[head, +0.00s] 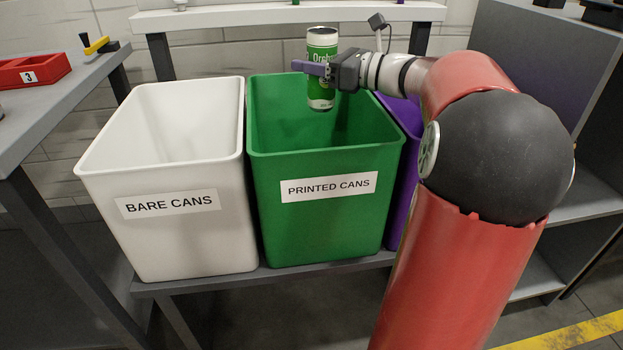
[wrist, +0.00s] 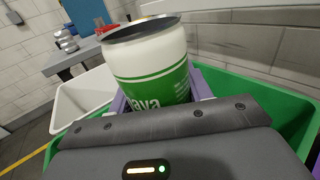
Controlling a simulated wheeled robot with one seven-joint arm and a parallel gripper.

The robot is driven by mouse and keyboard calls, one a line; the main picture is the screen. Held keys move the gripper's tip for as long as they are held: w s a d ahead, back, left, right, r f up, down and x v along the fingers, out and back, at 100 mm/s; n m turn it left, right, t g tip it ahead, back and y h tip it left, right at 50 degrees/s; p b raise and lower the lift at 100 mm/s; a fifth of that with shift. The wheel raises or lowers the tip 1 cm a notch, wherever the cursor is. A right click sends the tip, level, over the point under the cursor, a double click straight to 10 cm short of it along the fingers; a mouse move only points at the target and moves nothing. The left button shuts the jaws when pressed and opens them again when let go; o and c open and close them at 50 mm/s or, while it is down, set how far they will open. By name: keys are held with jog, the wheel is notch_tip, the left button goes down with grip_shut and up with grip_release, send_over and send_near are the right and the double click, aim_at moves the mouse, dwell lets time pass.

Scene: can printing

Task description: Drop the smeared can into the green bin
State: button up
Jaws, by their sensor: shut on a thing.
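The can (head: 322,84) is green and white with printed lettering. It is upright in the head view, over the open top of the green bin (head: 322,218), which is labelled PRINTED CANS. My gripper (head: 322,70) is shut on the can around its middle. The green bin (wrist: 292,98) shows below and to the right there.
A white bin (head: 180,230) labelled BARE CANS stands left of the green one. A purple bin (head: 402,200) stands to its right, partly hidden by my arm. A red tray (head: 30,72) marked 3 sits on the left table. A shelf (head: 230,15) runs behind the bins.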

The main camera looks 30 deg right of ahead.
jog(key=shift+f, duration=0.15)
jog(key=o, duration=1)
jog(key=v, duration=0.7)
jog(key=shift+s+d, duration=0.3)
